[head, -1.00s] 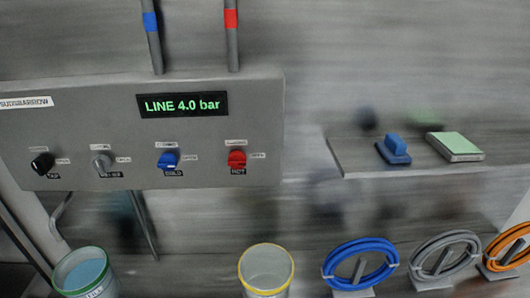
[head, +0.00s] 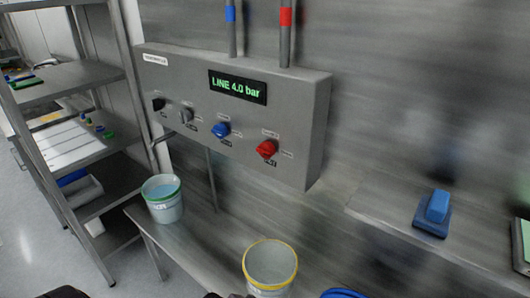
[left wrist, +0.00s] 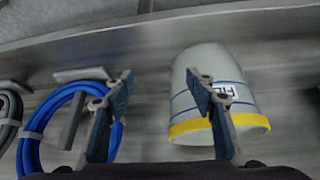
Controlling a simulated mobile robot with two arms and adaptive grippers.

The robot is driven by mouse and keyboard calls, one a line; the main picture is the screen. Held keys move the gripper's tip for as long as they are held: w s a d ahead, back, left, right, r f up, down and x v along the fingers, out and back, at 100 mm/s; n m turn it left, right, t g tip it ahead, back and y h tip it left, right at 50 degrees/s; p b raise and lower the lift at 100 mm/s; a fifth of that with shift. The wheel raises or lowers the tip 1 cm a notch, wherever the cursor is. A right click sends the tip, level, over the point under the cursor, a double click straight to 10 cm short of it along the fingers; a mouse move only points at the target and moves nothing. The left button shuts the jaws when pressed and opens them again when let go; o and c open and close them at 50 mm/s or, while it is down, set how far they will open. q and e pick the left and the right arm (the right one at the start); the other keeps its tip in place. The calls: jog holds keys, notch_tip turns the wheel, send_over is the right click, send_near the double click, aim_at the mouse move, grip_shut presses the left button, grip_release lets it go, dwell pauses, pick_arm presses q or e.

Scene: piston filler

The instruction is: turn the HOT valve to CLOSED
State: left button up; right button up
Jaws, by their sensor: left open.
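The HOT valve is the red knob (head: 266,149) at the right end of the grey control panel (head: 300,125) in the head view. Its labels are too blurred to read its setting. A blue knob (head: 221,130) sits left of it, then a grey knob (head: 186,115) and a black knob (head: 158,104). In the left wrist view my left gripper (left wrist: 168,100) is open and empty, its fingers in front of the yellow-rimmed bucket (left wrist: 205,90) and a blue hose coil (left wrist: 75,120). No gripper is near the valve; my right gripper is not seen.
The panel display (head: 238,87) reads LINE 4.0 bar. Below stand a green-rimmed bucket (head: 163,205) and the yellow-rimmed bucket, also in the head view (head: 269,272). A shelf (head: 385,210) with a blue brush (head: 433,212) is at right. A shelf rack (head: 120,130) stands at left.

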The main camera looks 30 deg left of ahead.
pick_arm(q)
notch_tip(320, 180, up, 7)
jog(key=w+t, duration=0.1)
jog(key=w, duration=0.1)
jog(key=m+t, duration=0.2)
jog(key=t, duration=0.9)
send_near(264, 151)
jog(key=w, duration=0.2)
jog(key=w+p, duration=0.1)
jog(key=w, duration=0.2)
jog(key=w+p, duration=0.1)
jog(key=w, duration=0.2)
jog(key=shift+d+r+p, duration=0.15)
jog(key=shift+d+p, duration=0.1)
jog(key=shift+p, duration=0.1)
jog(key=shift+w+d, duration=0.1)
jog(key=shift+w, duration=0.6)
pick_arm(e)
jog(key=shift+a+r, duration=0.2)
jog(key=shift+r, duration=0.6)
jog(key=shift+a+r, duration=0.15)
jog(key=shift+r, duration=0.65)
pick_arm(q)
jog(key=shift+c, duration=0.2)
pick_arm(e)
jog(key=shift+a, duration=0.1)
pick_arm(q)
jog(key=c, duration=1.1)
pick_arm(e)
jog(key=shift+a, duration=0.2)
